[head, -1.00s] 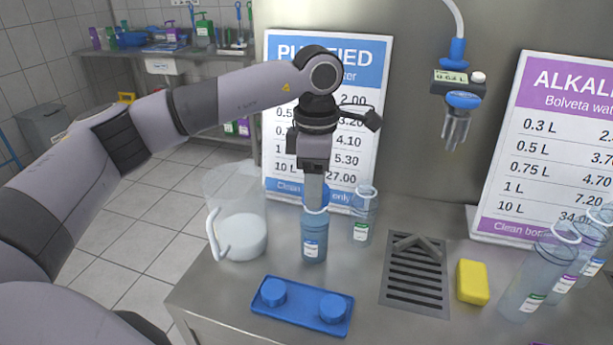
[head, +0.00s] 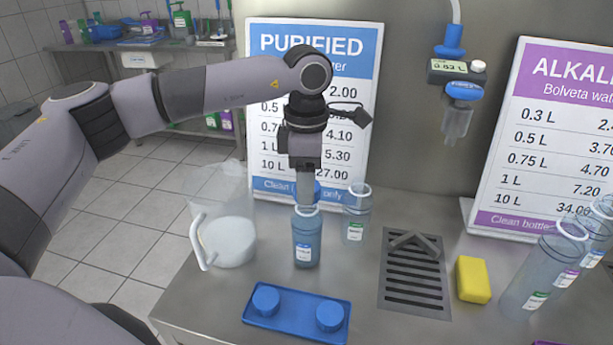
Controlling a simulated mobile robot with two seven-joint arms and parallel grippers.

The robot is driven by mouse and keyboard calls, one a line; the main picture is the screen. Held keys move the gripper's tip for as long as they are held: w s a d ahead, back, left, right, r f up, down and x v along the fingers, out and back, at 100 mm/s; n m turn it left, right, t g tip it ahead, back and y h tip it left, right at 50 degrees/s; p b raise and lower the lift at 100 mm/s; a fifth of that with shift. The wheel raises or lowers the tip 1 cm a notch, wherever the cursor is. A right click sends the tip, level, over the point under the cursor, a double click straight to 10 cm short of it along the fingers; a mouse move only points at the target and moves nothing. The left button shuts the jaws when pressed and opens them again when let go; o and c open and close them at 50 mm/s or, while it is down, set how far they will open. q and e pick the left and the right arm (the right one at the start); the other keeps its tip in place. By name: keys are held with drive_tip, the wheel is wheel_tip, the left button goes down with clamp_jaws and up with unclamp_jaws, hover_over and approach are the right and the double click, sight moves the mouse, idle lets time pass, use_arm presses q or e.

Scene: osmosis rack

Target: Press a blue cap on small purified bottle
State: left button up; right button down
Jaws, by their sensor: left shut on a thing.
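The small bottle with a blue-and-white label (head: 307,245) stands upright on the steel counter, filled with bluish liquid. My left gripper (head: 307,198) points straight down over its mouth, shut on a blue cap (head: 317,190), which is mostly hidden by the fingers. The cap is at or just above the bottle's neck ring; I cannot tell whether it touches. Two more blue caps (head: 265,299) (head: 330,315) sit on a blue tray (head: 297,317) at the front. My right gripper is out of view.
A clear jug (head: 228,243) stands left of the bottle. A green-labelled bottle (head: 356,215) is close behind right. A drain grate (head: 414,275), yellow sponge (head: 473,279) and several bottles (head: 540,272) are to the right. A dispenser (head: 458,95) hangs above.

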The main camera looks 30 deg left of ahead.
use_arm(q)
drive_tip(key=shift+f, duration=0.35)
idle(1.1)
drive_tip(key=shift+f+b, duration=0.4)
drive_tip(key=shift+b, duration=0.1)
drive_tip(key=o, duration=0.3)
drive_tip(key=c, duration=0.3)
drive_tip(key=shift+c, duration=0.2)
drive_tip(key=shift+s+f+b, duration=0.1)
drive_tip(key=shift+f+b, duration=0.25)
drive_tip(key=shift+f, duration=0.2)
idle(0.8)
